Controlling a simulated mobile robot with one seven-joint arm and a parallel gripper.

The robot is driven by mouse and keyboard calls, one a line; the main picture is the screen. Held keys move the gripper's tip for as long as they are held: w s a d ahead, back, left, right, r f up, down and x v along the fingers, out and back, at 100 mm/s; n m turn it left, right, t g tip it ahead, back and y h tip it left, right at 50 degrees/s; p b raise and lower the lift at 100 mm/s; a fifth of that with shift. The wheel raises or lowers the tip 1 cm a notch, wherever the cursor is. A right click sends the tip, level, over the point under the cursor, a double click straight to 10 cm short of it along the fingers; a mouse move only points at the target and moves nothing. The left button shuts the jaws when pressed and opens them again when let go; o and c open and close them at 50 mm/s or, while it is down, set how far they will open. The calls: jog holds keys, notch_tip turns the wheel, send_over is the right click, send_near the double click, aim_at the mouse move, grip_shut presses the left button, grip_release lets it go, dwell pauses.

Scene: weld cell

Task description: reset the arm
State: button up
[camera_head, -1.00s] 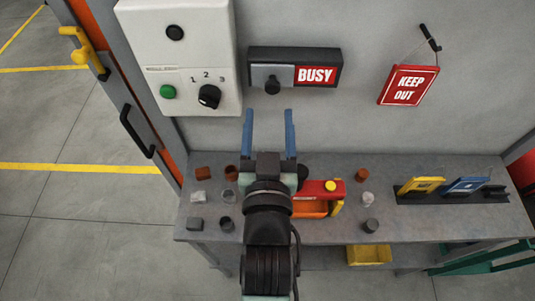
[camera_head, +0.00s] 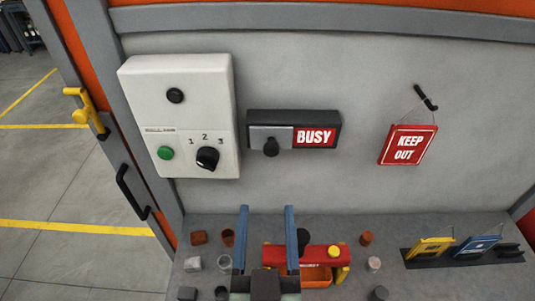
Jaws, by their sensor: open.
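My gripper (camera_head: 267,240) is at the bottom middle of the head view. Its two blue fingers point up the picture, stand well apart and have nothing between them. Whether the fingers touch anything on the bench cannot be told. My wrist is cut off by the lower edge.
On the wall are a white control box (camera_head: 190,115), a BUSY slider sign (camera_head: 295,130) and a hanging KEEP OUT sign (camera_head: 408,146). Small cups and blocks (camera_head: 199,238) stand on the bench. A rack (camera_head: 462,254) holds yellow and blue tags. A door handle (camera_head: 133,191) is left.

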jog(key=w+r+t+b, duration=0.1)
jog(key=w+r+t, duration=0.1)
jog(key=r, duration=0.6)
jog(key=w+r+t, duration=0.2)
jog(key=w+r, duration=0.1)
jog(key=r, duration=0.6)
jog(key=s+r+t+b, duration=0.1)
jog(key=s+r+t, duration=0.2)
jog(key=r, duration=0.7)
jog(key=s+r+t, duration=0.2)
jog(key=r, duration=0.8)
notch_tip(320, 180, down, 32)
jog(key=b, duration=3.3)
jog(key=shift+f, duration=0.15)
jog(key=shift+s, duration=0.1)
